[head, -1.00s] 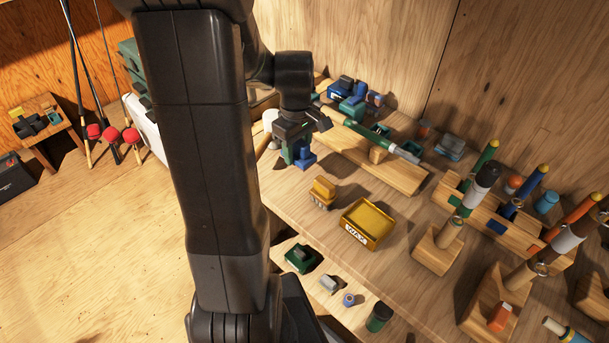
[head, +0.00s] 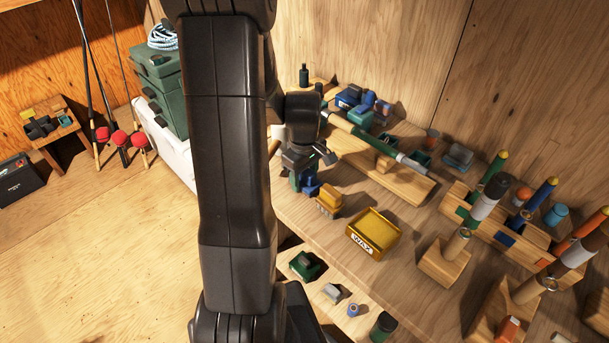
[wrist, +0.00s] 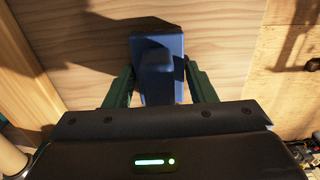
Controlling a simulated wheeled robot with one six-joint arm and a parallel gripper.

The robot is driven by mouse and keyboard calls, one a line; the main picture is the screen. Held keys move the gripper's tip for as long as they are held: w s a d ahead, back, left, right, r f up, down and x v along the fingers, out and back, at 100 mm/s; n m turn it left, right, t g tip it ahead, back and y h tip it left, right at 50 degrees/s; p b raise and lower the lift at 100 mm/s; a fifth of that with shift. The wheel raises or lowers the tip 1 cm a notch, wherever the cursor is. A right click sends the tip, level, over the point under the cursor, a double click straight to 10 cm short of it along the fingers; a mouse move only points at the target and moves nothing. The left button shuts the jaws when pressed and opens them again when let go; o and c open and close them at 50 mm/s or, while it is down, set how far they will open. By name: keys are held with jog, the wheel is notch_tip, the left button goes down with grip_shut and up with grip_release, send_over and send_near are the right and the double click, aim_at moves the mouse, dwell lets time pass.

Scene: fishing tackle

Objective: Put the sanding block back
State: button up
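My gripper (head: 305,182) hangs over the left end of the bench, beside the yellow brush-like block. Its green fingers are shut on a blue block, apparently the sanding block (head: 311,187). In the wrist view the blue sanding block (wrist: 157,68) sits between the two fingers, with plain bench wood and a dark shadow around it. Its underside and any gap beneath it are hidden.
The yellow brush-like block (head: 328,200) and yellow WAX tray (head: 374,233) stand close on the right. Behind is a wooden rest with a green-handled rod (head: 375,140). Wooden rod-holder blocks (head: 445,262) stand farther right. A lower shelf holds small items.

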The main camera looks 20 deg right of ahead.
jog(key=shift+o, duration=1.4)
notch_tip(320, 180, up, 12)
jog(key=shift+r, duration=0.2)
